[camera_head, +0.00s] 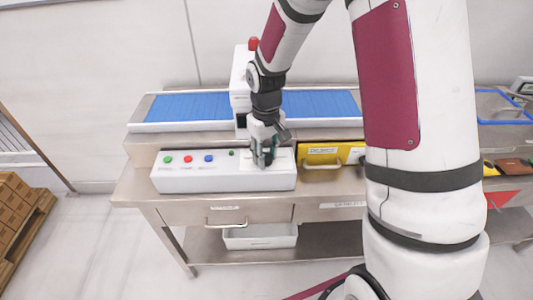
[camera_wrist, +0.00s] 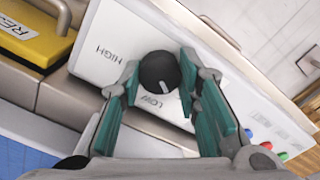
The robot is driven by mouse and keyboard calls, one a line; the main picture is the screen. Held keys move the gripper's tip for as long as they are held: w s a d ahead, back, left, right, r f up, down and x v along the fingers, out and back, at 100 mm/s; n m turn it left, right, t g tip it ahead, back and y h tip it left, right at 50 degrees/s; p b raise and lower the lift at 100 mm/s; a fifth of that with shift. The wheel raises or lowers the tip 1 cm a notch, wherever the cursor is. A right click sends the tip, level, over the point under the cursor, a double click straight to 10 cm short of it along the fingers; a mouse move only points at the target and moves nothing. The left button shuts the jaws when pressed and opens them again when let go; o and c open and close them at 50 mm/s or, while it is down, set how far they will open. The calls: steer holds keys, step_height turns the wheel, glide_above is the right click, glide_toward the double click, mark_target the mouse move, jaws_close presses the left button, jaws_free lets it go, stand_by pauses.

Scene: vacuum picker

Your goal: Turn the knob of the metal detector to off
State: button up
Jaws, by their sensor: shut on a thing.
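The metal detector's white control box (camera_head: 225,182) stands on the steel table, with coloured buttons on its left part. Its round black knob (camera_wrist: 158,70) is seen in the wrist view, on a white panel with HIGH and LOW printed beside it. The knob's white mark points toward the bottom of that view, just right of the LOW print. No OFF print is readable; my fingers cover part of the panel. My gripper (camera_head: 264,158) reaches down to the right part of the box. Its teal fingers (camera_wrist: 160,74) are shut on the knob, one on each side. The head view hides the knob.
A blue conveyor belt (camera_head: 187,107) runs behind the box, with a white housing (camera_head: 240,80) on it. A drawer (camera_head: 226,214) is below.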

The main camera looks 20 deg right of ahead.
mark_target(266, 156)
steer(key=shift+n, duration=1.1)
steer(key=o, duration=1.1)
steer(key=shift+o, duration=0.2)
step_height(266, 156, up, 12)
